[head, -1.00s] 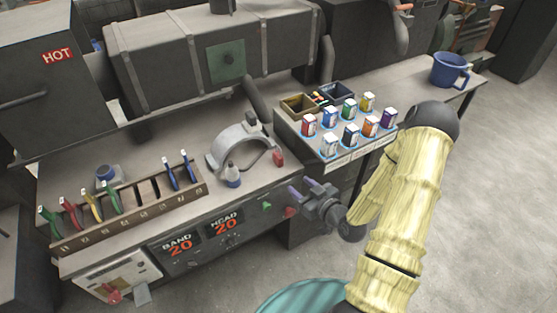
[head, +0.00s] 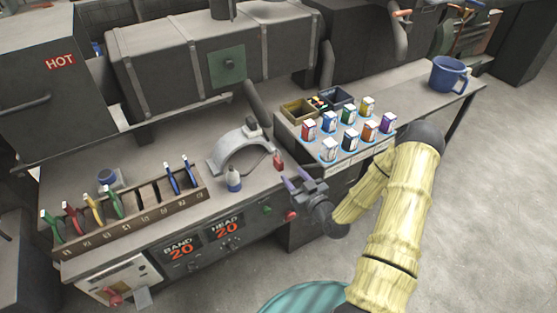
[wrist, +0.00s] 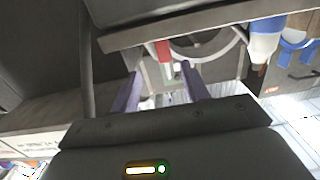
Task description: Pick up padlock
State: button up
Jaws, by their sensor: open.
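A small red object (head: 279,161), which looks like the padlock, stands at the right end of the grey arched piece on the bench top. In the wrist view a red body (wrist: 163,51) shows beyond and between the fingertips; its details are too small to tell. My gripper (head: 298,179) is open, with its purple fingers just in front and to the right of the red object in the head view. In the wrist view my gripper (wrist: 160,75) has nothing clearly between its fingers, and the red object seems apart from both.
A raised stand with several small coloured boxes (head: 349,139) is to the right. A tool rack (head: 140,205) is at left, a blue mug (head: 449,75) at far right.

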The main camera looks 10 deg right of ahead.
aim_at(283, 165)
jog(key=p+x, duration=0.1)
jog(key=x, duration=0.5)
jog(key=shift+w+a+r, duration=0.1)
jog(key=shift+w+a, duration=0.15)
jog(key=shift+w, duration=0.05)
jog(key=p+x, duration=0.1)
jog(key=x, duration=0.3)
jog(key=shift+w+a+p, duration=0.1)
jog(key=shift+a+p, duration=0.15)
jog(key=shift+p, duration=0.15)
grip_shut()
